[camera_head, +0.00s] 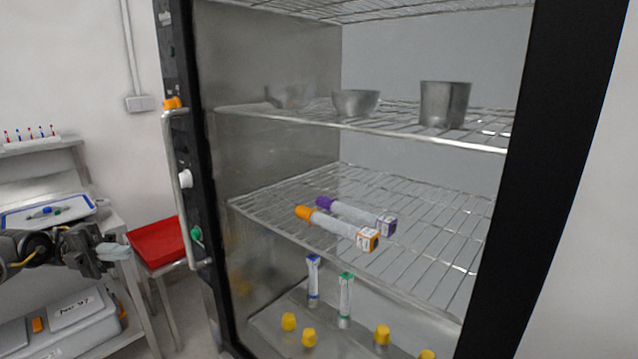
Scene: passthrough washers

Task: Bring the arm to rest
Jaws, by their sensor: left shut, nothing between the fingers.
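My left gripper (108,250) comes in from the left edge of the head view. It is shut with nothing held, in front of the side bench and left of the open washer cabinet (188,190). Its fingers point right, apart from the cabinet and its handle. My right gripper does not show.
A tube with an orange cap (335,226) and one with a purple cap (355,214) lie on the middle wire shelf (430,200). Metal cups (444,104) stand above. Upright tubes and yellow caps are below. A red tray (158,243) sits close behind the gripper.

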